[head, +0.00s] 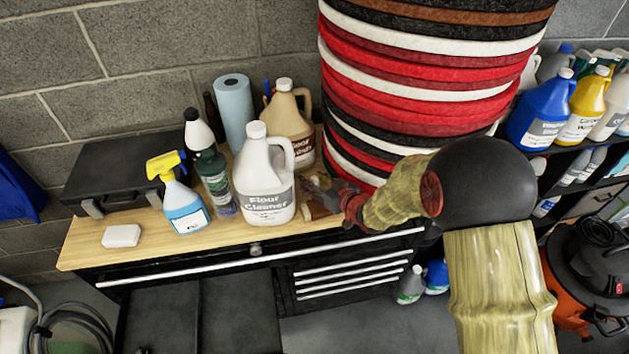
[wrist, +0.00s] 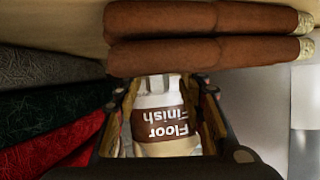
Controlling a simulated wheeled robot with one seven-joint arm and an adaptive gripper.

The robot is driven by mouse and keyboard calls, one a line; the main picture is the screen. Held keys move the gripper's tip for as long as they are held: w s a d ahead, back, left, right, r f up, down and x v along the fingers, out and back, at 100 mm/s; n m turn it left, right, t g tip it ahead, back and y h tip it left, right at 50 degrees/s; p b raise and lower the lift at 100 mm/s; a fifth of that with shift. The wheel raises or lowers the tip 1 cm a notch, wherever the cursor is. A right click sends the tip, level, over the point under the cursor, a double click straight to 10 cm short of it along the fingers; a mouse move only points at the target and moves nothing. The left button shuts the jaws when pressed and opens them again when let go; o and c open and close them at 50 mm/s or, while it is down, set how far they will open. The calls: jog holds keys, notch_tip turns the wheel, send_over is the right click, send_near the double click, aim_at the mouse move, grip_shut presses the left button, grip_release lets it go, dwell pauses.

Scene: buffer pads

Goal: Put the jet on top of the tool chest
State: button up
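I cannot pick out anything shaped like a jet in either view. The tool chest (head: 350,241) is black with a wooden top and stands against the block wall. My gripper (head: 313,188) is low over the right part of that top, beside the white floor cleaner jug (head: 267,178). In the wrist view my gripper (wrist: 168,105) has its fingers apart. A floor finish jug (wrist: 165,118) shows upside down between them, with its label readable; no grip on it is visible. The beige floor finish jug (head: 287,118) stands behind the white jug in the head view.
A spray bottle (head: 182,194), white block (head: 121,236), black case (head: 118,178) and blue roll (head: 234,112) stand on the top. A tall stack of pads (head: 425,75) rises at right. Two brown rolls (wrist: 205,35) cross the wrist view. Bare wood lies at the front left.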

jog(key=shift+r, duration=0.25)
jog(key=p+v, duration=0.2)
jog(key=v, duration=1)
jog(key=shift+f, duration=0.1)
